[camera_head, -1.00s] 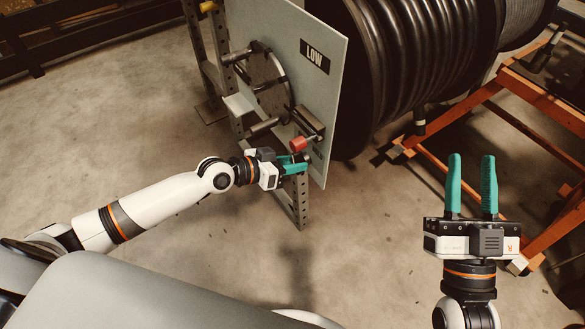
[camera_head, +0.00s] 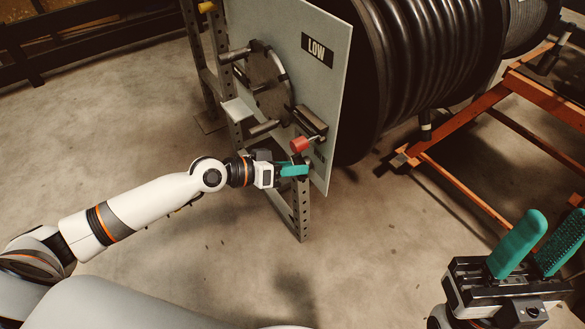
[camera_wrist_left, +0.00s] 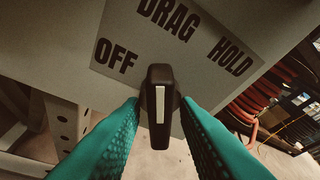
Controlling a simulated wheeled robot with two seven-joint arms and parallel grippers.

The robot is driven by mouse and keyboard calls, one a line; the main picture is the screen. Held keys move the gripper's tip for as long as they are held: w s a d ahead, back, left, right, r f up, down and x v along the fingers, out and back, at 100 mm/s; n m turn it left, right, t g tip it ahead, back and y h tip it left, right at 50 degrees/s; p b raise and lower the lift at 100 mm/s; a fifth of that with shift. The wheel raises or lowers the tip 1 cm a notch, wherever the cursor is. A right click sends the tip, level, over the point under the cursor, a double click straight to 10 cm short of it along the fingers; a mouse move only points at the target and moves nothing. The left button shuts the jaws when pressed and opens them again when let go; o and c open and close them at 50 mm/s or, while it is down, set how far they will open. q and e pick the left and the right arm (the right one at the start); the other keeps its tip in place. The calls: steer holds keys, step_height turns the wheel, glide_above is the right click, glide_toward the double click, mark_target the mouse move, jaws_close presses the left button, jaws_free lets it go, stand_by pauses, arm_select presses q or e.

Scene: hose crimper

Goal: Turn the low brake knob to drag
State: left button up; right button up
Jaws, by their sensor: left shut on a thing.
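The black brake knob (camera_wrist_left: 159,105) with a white line stands between the two teal fingers of my left gripper (camera_wrist_left: 160,130) in the left wrist view. The gripper is shut on it. The white line runs up the picture, roughly toward the word DRAG on the label plate (camera_wrist_left: 190,60); OFF is to the left and HOLD to the right. In the head view my left gripper (camera_head: 293,170) is at the lower part of the grey LOW panel (camera_head: 318,100), and hides the knob. My right gripper (camera_head: 545,245) is open and empty at the lower right.
A red-ended lever (camera_head: 300,144) sits just above my left gripper. A round handwheel with pegs (camera_head: 265,82) is on the panel's left face. A large black hose reel (camera_head: 420,50) is behind the panel. An orange frame (camera_head: 465,125) stands right. The floor in front is clear.

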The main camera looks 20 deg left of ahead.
arm_select(q)
steer(key=o, duration=0.6)
steer(key=shift+v, duration=6)
